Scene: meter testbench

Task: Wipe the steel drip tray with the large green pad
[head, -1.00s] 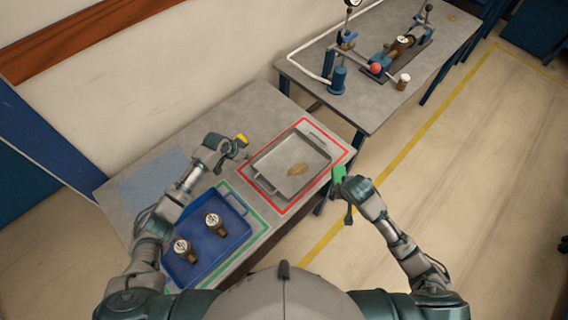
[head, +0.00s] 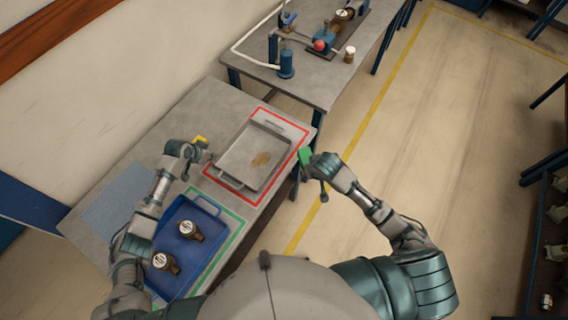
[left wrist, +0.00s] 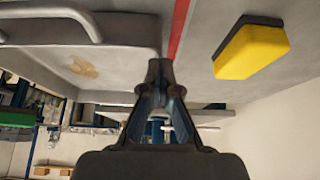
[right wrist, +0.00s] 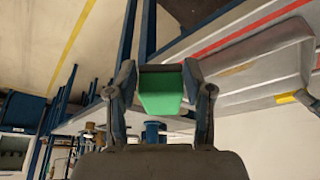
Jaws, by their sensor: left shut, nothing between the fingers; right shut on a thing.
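The steel drip tray (head: 238,160) lies inside the red outline on the near table, with a brown stain (head: 261,159) on its floor. The stain also shows in the left wrist view (left wrist: 84,68). My right gripper (head: 308,160) is shut on the large green pad (head: 305,155), held just off the tray's right side by the table edge. The pad fills the space between the fingers in the right wrist view (right wrist: 162,92). My left gripper (head: 205,150) is shut and empty, left of the tray. A yellow sponge with a dark backing (left wrist: 250,48) lies near it on the table.
A blue tray (head: 178,215) with two brass meters (head: 190,229) sits inside the green outline in front. A second table (head: 310,75) with a test rig stands behind. Open floor (head: 440,150) lies to the right.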

